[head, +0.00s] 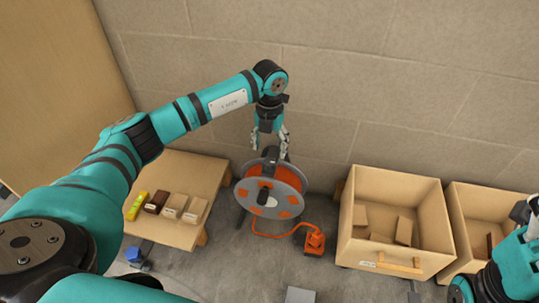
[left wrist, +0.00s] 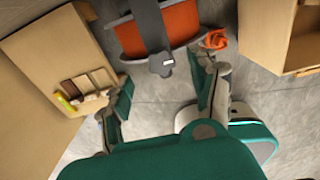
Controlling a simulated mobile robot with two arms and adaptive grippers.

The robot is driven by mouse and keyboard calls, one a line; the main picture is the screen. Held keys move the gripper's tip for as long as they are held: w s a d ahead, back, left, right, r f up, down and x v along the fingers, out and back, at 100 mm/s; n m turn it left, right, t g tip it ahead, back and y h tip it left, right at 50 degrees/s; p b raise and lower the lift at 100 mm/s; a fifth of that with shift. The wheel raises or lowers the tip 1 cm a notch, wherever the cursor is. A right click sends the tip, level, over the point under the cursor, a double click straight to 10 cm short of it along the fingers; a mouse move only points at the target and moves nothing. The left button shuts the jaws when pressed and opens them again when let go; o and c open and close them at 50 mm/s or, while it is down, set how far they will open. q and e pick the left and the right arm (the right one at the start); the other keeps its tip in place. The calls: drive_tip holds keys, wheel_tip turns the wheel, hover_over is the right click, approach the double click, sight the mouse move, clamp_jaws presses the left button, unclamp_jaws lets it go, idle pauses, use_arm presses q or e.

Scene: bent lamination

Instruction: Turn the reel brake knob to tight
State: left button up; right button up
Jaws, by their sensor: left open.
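The cable reel (head: 283,179) stands upright on the floor by the wall, with grey side discs, orange cable and a dark frame. The reel also shows in the left wrist view as an orange drum (left wrist: 185,22) behind a dark frame bar. The brake knob (left wrist: 162,63), dark and lobed with a small white mark, sits at the end of that bar. My left gripper (head: 270,145) is above the reel, pointing down. In the left wrist view its spread fingers (left wrist: 165,88) are on either side of the knob, apart from it, with nothing between them.
A low wooden table (head: 180,166) with several small blocks stands left of the reel. An orange plug box (head: 315,241) lies on the floor at the reel's right. Wooden bins (head: 388,182) stand further right. The stone wall (head: 340,60) is close behind.

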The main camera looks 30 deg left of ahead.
sight(269, 160)
use_arm(q)
wheel_tip(269, 160, up, 7)
drive_tip(key=shift+f, duration=0.2)
idle(0.4)
